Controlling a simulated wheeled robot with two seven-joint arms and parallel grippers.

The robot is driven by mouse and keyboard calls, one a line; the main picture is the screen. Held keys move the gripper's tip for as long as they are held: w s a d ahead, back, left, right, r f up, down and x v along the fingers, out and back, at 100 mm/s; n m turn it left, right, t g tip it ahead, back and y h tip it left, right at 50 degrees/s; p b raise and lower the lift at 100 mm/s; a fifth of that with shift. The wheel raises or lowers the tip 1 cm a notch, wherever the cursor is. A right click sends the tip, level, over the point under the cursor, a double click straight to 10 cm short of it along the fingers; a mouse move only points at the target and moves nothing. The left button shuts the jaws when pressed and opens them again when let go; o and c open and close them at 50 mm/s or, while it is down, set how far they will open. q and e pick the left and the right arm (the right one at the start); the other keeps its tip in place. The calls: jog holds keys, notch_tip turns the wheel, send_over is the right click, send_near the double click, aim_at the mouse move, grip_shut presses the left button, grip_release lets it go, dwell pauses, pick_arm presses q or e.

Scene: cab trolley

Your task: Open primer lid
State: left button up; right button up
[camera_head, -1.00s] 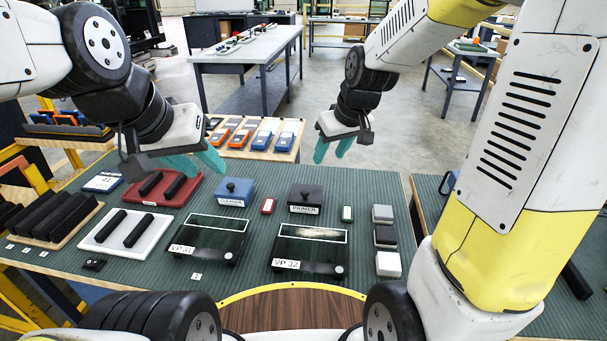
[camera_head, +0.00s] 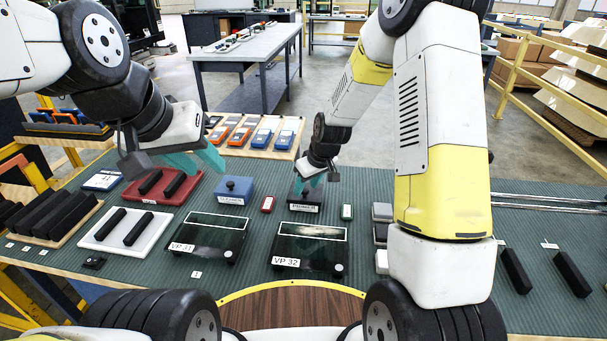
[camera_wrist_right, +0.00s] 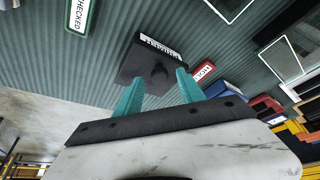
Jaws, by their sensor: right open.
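The primer box (camera_head: 304,203) is a dark box with a white label and a round knob on its lid, on the green mat behind the VP 32 panel. My right gripper (camera_head: 315,184) is directly above it and partly hides the lid. In the right wrist view the teal fingers (camera_wrist_right: 158,88) are open, with the dark knob (camera_wrist_right: 160,73) showing between and beyond their tips; contact cannot be told. The lid sits on the box. My left gripper (camera_head: 199,162) hangs above the red tray, with teal fingers apart and nothing seen between them.
A blue knobbed box (camera_head: 234,190) stands left of the primer box. A red tag (camera_head: 268,204) and a green-edged tag (camera_head: 347,212) flank the primer. The VP 31 (camera_head: 211,236) and VP 32 (camera_head: 310,247) panels lie in front. Small blocks (camera_head: 382,212) stand at right.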

jog(key=shift+w+a+f, duration=0.1)
jog(key=shift+f, duration=0.3)
grip_shut()
dwell(1.2)
